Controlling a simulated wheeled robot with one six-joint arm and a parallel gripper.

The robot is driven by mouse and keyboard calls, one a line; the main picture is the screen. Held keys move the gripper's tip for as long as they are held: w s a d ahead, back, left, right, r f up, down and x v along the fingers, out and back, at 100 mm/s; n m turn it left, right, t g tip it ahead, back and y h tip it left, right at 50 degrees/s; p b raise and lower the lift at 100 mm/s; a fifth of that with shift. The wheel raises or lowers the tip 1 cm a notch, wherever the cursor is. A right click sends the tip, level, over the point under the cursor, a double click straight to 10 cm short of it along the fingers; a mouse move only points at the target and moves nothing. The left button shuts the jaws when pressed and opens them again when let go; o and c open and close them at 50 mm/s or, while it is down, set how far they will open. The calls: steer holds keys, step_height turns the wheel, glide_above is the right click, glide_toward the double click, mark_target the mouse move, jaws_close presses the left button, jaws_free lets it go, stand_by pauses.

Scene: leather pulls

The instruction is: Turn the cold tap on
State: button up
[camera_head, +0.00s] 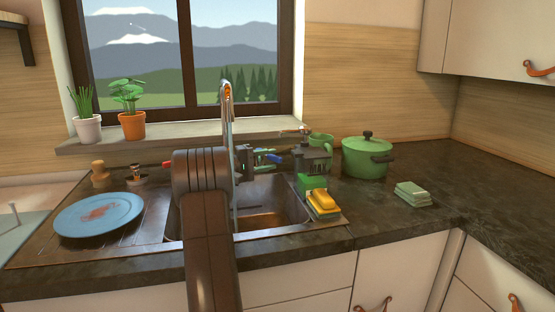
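The tap's tall curved spout (227,98) rises behind the sink, partly hidden by my arm. A red-tipped handle (168,163) shows on its left. A blue handle (273,157), which looks like the cold tap, shows on its right, next to dark grey parts of my arm's end. A thin pale vertical streak below the spout may be water.
The sink basin (262,205) lies under my arm. A blue plate (98,214) is on the drainer. A green pot (367,158) and green cloths (412,194) are further right.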

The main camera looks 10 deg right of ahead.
mark_target(272, 159)
steer(key=shift+s+a, duration=0.15)
steer(key=shift+a, duration=0.6)
steer(key=shift+s+a, duration=0.15)
steer(key=shift+a, duration=0.6)
steer(key=w+d+t, duration=0.1)
steer(key=d, duration=0.6)
steer(key=shift+w+d+n, duration=0.4)
